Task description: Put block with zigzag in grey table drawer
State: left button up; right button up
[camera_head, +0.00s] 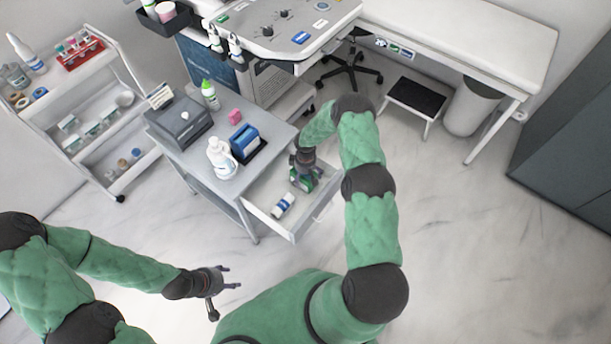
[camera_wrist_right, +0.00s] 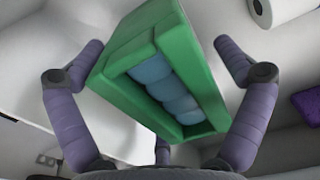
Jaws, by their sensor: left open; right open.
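The open drawer (camera_head: 264,190) pulls out from the grey table (camera_head: 205,189). A green block (camera_head: 302,184) with a blue wavy strip set into it is at the drawer, beneath my right gripper (camera_head: 304,168). In the right wrist view, the green block (camera_wrist_right: 130,45) appears tilted between the spread purple-grey fingers of my right gripper (camera_wrist_right: 160,50). The fingers stand apart on both sides of it. I cannot tell whether it touches the drawer floor. My left gripper (camera_head: 228,286) is open and empty above the floor, at lower left.
A white bottle with a blue label (camera_head: 284,205) lies in the drawer. On the tabletop are a dark box (camera_head: 180,120), a white bottle (camera_head: 221,158), a blue item (camera_head: 246,141), a pink block (camera_head: 234,116) and a green-capped bottle (camera_head: 209,94). A white cart (camera_head: 105,150) stands left.

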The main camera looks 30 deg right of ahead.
notch_tip(320, 180, up, 11)
jog(key=p, duration=0.3)
jog(key=s+a+m+y, duration=0.1)
jog(key=s+a+y, duration=0.1)
jog(key=s+a, duration=0.45)
jog(key=s+a+m+y, duration=0.1)
jog(key=s+a, duration=0.2)
jog(key=a, duration=0.6)
jog(key=s+a+r+m, duration=0.1)
jog(key=s+a, duration=0.3)
jog(key=s, duration=0.4)
jog(key=s+a+r+m+y, duration=0.1)
jog(key=s+a+r+m, duration=0.1)
jog(key=s+a+m, duration=0.2)
jog(key=s, duration=0.3)
jog(key=shift+s+a, duration=0.2)
jog(key=shift+s, duration=0.2)
